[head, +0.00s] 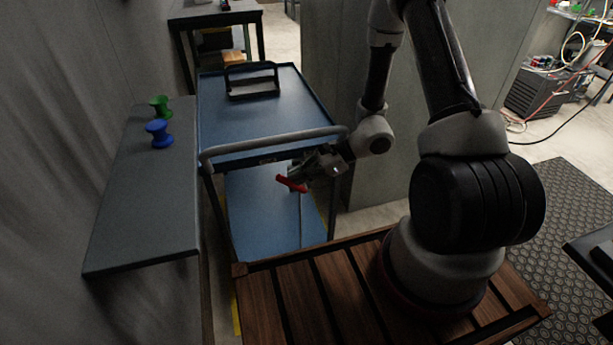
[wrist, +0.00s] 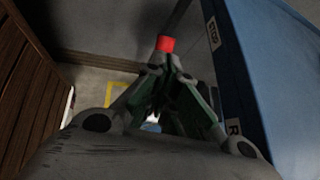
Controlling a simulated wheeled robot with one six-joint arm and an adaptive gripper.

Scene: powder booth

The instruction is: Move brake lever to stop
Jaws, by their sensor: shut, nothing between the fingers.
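The brake lever has a red grip (head: 291,184), seen below the near end of the blue cart (head: 260,120). In the wrist view the red grip (wrist: 166,44) shows just beyond my fingertips, at the upper middle. A label reading STOP (wrist: 212,33) is on the cart's edge near the top. A second label, partly hidden and starting with R (wrist: 233,127), is lower down. My gripper (head: 300,178) is shut and empty, its tips close to the red grip; it also shows in the wrist view (wrist: 164,70). I cannot tell whether they touch.
The cart's grey push handle (head: 270,143) runs just above my gripper. A black open-framed holder (head: 252,83) stands on the cart's top. A grey shelf (head: 140,215) at the left bears a green spool (head: 160,106) and a blue spool (head: 159,134). A grey panel stands right of the cart.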

